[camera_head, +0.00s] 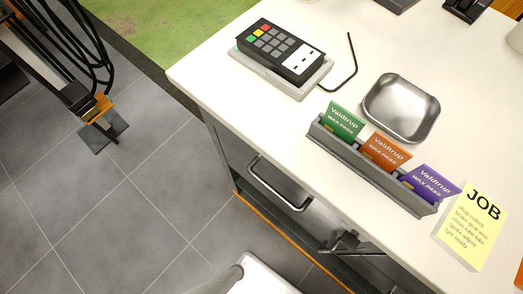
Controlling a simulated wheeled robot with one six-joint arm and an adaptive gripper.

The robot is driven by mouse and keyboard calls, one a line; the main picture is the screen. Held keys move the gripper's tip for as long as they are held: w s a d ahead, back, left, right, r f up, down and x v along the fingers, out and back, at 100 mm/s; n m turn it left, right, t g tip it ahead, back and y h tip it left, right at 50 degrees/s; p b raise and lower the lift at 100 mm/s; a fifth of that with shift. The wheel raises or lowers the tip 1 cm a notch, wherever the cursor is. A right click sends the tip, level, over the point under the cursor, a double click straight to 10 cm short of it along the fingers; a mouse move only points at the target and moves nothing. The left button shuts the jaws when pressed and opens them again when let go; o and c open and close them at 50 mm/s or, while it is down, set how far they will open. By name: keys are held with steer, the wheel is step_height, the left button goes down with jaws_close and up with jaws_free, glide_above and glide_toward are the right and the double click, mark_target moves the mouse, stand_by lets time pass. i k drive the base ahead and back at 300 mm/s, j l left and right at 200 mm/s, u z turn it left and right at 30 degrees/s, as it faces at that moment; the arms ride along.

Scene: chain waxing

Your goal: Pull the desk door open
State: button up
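The desk (205,88) has a white top and a dark grey front. A silver bar handle (278,188) stands out from a front panel below the top's edge. Nothing touches this handle. Farther right along the front, low under the top, is a dark jointed shape (346,243) that looks like my gripper. It lies close to the desk front beside a thin horizontal bar. I cannot tell whether it touches that bar, or whether its fingers are open. The desk front all looks closed.
On the desk are a keypad device (280,50), a metal tray (401,106), a rack (375,167) of wax packs and a yellow JOB note (470,226). A dark stand with cables and an orange part (98,108) is upper left. Grey tiled floor (130,215) is clear left of the desk.

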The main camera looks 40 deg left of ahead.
mark_target(312, 220)
steer(key=k+j+u, duration=0.35)
steer(key=k+j, duration=0.8)
steer(key=k, duration=0.15)
steer(key=l+u, duration=0.05)
